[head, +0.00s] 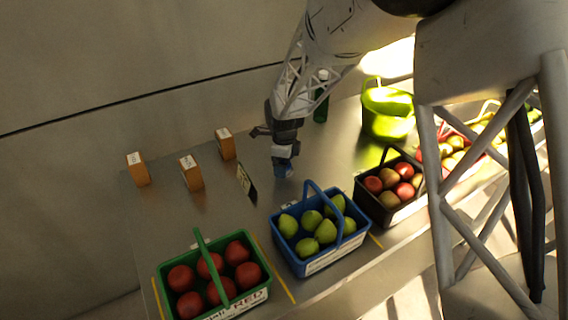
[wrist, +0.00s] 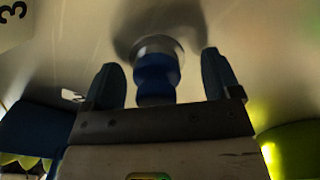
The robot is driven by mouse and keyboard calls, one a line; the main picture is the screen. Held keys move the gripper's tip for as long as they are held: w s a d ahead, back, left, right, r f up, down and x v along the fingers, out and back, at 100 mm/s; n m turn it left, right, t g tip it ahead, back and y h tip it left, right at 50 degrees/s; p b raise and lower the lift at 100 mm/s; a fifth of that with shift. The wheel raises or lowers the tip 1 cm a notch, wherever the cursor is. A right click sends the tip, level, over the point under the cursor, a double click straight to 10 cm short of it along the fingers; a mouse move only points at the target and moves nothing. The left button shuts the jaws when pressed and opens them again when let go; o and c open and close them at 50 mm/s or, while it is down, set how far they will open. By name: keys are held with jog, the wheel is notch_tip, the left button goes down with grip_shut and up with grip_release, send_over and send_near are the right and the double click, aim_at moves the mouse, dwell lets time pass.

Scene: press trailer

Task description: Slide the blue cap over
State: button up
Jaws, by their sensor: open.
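The blue cap (wrist: 155,78) stands between the two open fingers of my gripper (wrist: 166,80) in the wrist view, with a gap on each side. A pale metal round part shows at its far end. In the head view the blue cap (head: 283,170) sits on the metal counter just below my gripper (head: 284,152), behind the blue basket.
A blue basket (head: 313,268) of green fruit stands in front of the cap. A green basket (head: 258,290) and a dark basket (head: 408,211) flank it. Orange blocks (head: 190,173) and a dark card (head: 246,183) stand to the left. A green bottle (head: 321,106) and green bucket (head: 386,112) stand behind right.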

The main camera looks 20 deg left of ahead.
jog(key=shift+r, duration=3.85)
jog(key=shift+d, duration=0.1)
jog(key=shift+s+d+r, duration=0.1)
jog(key=shift+d+r, duration=0.15)
jog(key=s+d+r+n+t, duration=0.1)
jog(key=s+d+r+n, duration=0.4)
jog(key=d, duration=0.6)
jog(key=s+d+r+n, duration=0.3)
jog(key=s+d+r, duration=0.45)
jog(key=d, duration=0.35)
jog(key=s+d+r+n, duration=0.1)
jog(key=s+d+n, duration=0.3)
jog(key=s+d, duration=0.3)
jog(key=s+d+r+n+t, duration=0.1)
jog(key=s+d+n, duration=0.4)
jog(key=s, duration=0.9)
jog(key=shift+d+n+t, duration=0.3)
jog(key=shift+d, duration=1.1)
